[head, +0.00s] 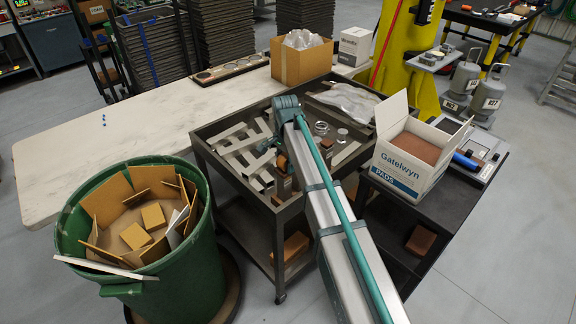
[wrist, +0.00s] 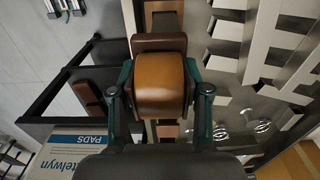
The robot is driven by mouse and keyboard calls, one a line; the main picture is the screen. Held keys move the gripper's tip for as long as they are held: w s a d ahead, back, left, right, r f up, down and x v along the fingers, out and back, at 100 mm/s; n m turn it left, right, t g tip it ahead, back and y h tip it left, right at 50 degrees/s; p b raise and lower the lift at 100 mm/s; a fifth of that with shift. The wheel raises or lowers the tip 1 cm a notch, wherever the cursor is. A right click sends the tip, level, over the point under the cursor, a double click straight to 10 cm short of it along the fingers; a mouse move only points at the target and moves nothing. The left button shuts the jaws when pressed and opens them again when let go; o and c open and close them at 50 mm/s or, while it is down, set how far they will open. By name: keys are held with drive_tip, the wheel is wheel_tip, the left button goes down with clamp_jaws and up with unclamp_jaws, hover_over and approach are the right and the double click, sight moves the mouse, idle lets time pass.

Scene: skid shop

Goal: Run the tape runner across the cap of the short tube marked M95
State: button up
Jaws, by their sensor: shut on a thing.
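My gripper (wrist: 160,90) is shut on an amber-brown rounded block, which looks like the tape runner (wrist: 160,88), held between its two teal fingers in the wrist view. In the head view my arm hides most of the gripper, and a small orange-brown patch shows beside the arm above the dark cart tray (head: 215,160). Several small round shiny pieces (head: 321,128) stand in the tray, right of my arm. Clear round pieces (wrist: 262,127) also show at lower right in the wrist view. I cannot read M95 on anything, so I cannot tell which piece is the short tube.
Pale metal brackets (head: 240,145) fill the tray's left side. A white Gatelwyn pads box (head: 400,170) stands on a dark side stand to the right. A green bin (head: 135,230) of cardboard scraps stands at front left. The long pale bench (head: 110,140) is mostly bare.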

drive_tip(key=w+a, duration=0.3)
wheel_tip(320, 180, up, 8)
drive_tip(key=p, duration=0.4)
idle(0.3)
drive_tip(key=shift+f+b, duration=0.3)
drive_tip(key=shift+b, duration=1.35)
